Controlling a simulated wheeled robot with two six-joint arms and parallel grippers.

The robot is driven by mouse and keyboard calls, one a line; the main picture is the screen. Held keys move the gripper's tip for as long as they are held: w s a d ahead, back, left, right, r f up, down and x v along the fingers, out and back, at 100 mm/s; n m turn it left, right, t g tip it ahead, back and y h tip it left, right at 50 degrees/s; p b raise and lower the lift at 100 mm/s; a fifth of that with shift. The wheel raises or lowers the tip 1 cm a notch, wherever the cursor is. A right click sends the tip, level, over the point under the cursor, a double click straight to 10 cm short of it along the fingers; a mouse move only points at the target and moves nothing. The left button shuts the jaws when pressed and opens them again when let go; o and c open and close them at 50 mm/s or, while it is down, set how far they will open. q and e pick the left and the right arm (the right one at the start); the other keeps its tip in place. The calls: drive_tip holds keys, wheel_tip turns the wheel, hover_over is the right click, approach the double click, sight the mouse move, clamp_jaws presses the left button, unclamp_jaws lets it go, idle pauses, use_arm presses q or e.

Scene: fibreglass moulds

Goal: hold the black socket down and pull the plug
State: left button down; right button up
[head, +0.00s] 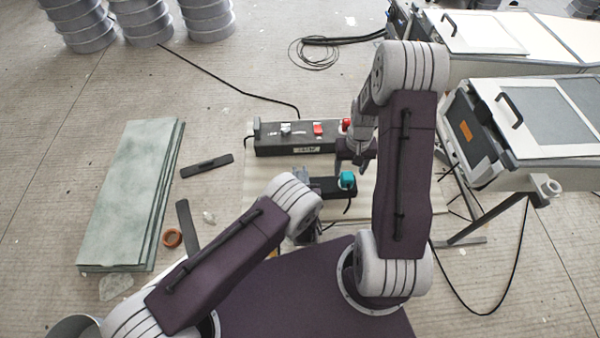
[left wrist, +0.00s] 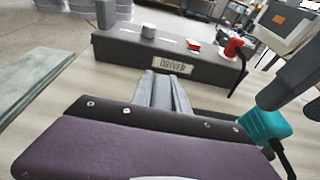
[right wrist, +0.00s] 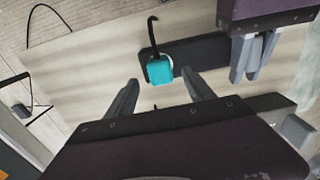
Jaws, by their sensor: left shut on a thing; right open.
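The black socket (head: 325,187) is a low dark block on the pale board, and it also shows in the right wrist view (right wrist: 200,53). A teal plug (head: 347,180) sits at its right end with a dark cable; it also shows in the left wrist view (left wrist: 264,126) and right wrist view (right wrist: 160,71). My left gripper (head: 303,177) is shut on the socket's left end; its fingers hide that part. My right gripper (right wrist: 161,90) is open and empty, its fingertips either side of the plug's line and short of it.
A long black box (head: 295,143) labelled DRIVER, with a red switch (head: 319,129) and a red plug (left wrist: 233,47), stands behind the socket. Green-grey sheets (head: 130,195) lie at left. A grey-lidded case (head: 550,115) stands at right. Pale board (head: 262,200) is bare around the socket.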

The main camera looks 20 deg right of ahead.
sight(348, 175)
drive_tip(key=shift+f, duration=2.95)
clamp_jaws()
drive_tip(key=shift+r, duration=3)
drive_tip(key=shift+r, duration=0.1)
drive_tip(key=shift+r, duration=2.45)
use_arm(q)
drive_tip(key=c, duration=1.2)
unclamp_jaws()
drive_tip(key=shift+r, duration=0.1)
